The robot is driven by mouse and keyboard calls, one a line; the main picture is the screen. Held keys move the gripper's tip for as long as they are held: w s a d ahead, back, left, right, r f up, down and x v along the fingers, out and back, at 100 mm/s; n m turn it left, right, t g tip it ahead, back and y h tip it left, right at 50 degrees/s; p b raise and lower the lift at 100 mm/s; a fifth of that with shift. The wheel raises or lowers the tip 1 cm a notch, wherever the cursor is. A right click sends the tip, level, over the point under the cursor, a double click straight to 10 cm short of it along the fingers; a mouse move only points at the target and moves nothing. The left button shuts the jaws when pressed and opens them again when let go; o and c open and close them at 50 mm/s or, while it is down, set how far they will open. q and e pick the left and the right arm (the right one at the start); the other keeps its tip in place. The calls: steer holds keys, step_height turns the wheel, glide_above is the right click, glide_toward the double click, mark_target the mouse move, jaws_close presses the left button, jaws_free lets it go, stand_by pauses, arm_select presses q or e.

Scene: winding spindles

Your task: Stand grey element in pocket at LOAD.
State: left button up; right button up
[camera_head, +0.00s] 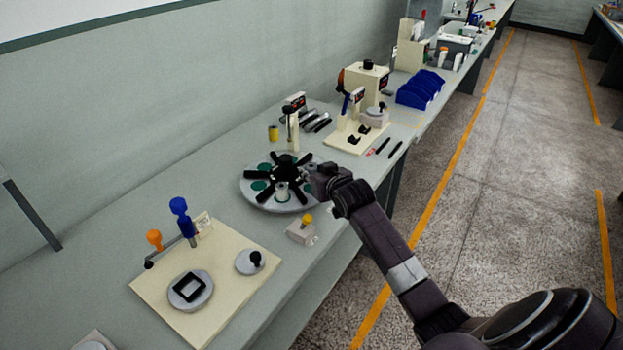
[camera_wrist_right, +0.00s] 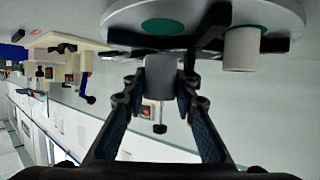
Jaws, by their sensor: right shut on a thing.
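My right gripper (camera_head: 318,178) is at the right edge of the round grey turntable (camera_head: 262,206), which has black radial arms and green pockets. In the right wrist view its fingers (camera_wrist_right: 160,88) are shut on a grey cylindrical element (camera_wrist_right: 159,72). The element is between two black arms at the turntable's edge; I cannot tell whether it touches the turntable. The gripper hides it in the head view. Another, lighter grey cylinder (camera_wrist_right: 241,48) stands on a green pocket nearby; it also shows in the head view (camera_head: 282,193). I cannot read a LOAD marking. My left gripper is out of view.
A small block with a yellow knob (camera_head: 307,221) stands in front of the turntable. A cream board (camera_head: 230,275) with blue and orange handles is at the lower left. Behind are a yellow cylinder (camera_head: 273,133), a cream press fixture (camera_head: 352,138) and blue bins (camera_head: 420,89).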

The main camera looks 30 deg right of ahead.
steer(key=shift+f, duration=1.5)
steer(key=shift+f, duration=0.15)
steer(key=o, duration=0.9)
steer(key=v, duration=1.2)
steer(key=shift+r+b, duration=0.3)
steer(key=shift+b, duration=0.05)
